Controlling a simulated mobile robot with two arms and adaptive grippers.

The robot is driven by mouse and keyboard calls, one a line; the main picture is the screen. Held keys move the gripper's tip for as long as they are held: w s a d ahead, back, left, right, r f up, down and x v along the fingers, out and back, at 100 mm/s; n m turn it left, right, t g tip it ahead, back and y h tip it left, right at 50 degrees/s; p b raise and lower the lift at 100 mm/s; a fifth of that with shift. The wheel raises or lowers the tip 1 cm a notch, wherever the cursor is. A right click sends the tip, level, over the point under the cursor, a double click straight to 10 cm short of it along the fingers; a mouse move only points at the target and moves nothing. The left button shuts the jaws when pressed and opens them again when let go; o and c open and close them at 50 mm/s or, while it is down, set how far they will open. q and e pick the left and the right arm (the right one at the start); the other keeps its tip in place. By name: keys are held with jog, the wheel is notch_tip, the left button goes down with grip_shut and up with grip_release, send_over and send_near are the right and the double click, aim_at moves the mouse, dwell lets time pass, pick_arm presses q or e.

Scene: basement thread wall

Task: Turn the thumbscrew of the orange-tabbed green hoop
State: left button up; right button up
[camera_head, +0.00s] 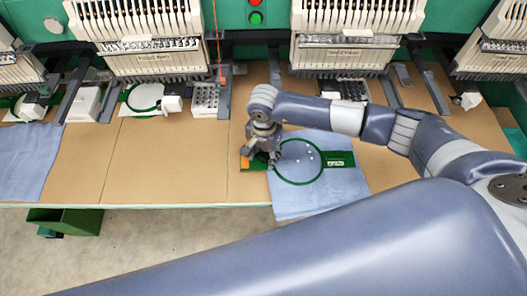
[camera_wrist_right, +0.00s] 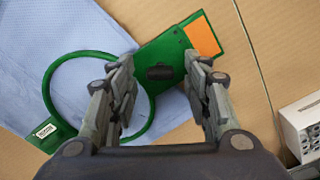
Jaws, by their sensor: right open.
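The green hoop (camera_head: 300,184) lies on a blue cloth (camera_head: 345,178) on the table, and its ring (camera_wrist_right: 49,82) also shows in the right wrist view. Its green bracket (camera_wrist_right: 172,50) carries an orange tab (camera_wrist_right: 203,37), which shows in the head view (camera_head: 245,161) beside my right gripper. The dark thumbscrew (camera_wrist_right: 160,72) sits on the bracket near the ring. My right gripper (camera_wrist_right: 160,75) is open, its two fingers on either side of the thumbscrew with gaps visible. In the head view my right gripper (camera_head: 260,158) hides the thumbscrew. My left gripper is not in view.
Embroidery machine heads (camera_head: 145,38) line the back of the tan table (camera_head: 170,160). Another green hoop (camera_head: 145,98) lies at the left. A white box with holes (camera_head: 206,97) stands behind my gripper. A green bin (camera_head: 65,220) is below the front edge.

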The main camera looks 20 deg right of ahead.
jog(key=shift+f, duration=0.1)
jog(key=c, duration=1.1)
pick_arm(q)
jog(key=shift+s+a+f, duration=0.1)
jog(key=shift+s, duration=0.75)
pick_arm(e)
jog(key=shift+o, duration=0.2)
